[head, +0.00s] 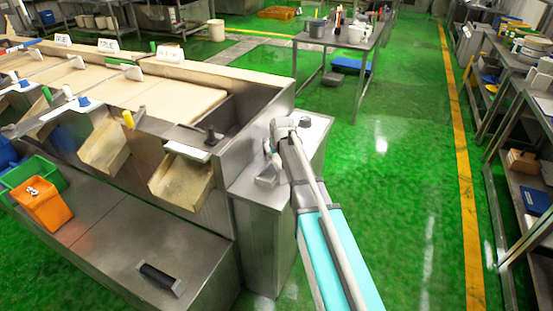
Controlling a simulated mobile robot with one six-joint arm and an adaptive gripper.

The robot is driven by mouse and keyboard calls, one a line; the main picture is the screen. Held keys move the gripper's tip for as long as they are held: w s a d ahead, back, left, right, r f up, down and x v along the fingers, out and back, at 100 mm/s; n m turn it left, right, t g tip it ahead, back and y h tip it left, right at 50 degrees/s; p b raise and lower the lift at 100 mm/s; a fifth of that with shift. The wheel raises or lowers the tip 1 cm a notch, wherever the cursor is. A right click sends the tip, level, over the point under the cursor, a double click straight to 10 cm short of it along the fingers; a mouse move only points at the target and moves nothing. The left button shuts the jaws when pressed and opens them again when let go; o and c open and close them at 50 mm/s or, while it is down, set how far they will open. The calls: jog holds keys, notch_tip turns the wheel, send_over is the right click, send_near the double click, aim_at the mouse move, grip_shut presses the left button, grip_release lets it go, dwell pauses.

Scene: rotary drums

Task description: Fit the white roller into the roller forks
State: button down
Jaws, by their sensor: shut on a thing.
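My gripper (268,172) is at the end of my arm, low over the grey metal cabinet (262,245) at the right end of the drum machine. It is small here and partly hidden by my arm. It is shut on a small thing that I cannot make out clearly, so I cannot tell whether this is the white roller. No white roller shows clearly elsewhere. I cannot make out the roller forks with certainty. A dark roller-like piece (161,279) lies on the low metal shelf in front of the machine.
The machine has wooden chutes (181,184) and coloured knobs, such as a yellow one (128,119). An orange bin (42,203) and a green bin (22,172) stand at the left. A metal table (343,38) is behind. Green floor (400,200) is free to the right.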

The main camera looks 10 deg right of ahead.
dwell(0.3)
jog(key=shift+c, duration=0.8)
grip_release()
jog(key=shift+f, duration=0.1)
jog(key=shift+r, duration=0.2)
jog(key=p+v, duration=1.1)
jog(key=v, duration=0.1)
jog(key=shift+f, duration=0.1)
dwell(0.3)
jog(key=s+f+m+g, duration=0.1)
jog(key=s+g, duration=0.3)
jog(key=s, duration=2.1)
jog(key=shift+a+f+m+h, duration=0.2)
jog(key=shift+m+h, duration=0.1)
jog(key=shift+m, duration=0.1)
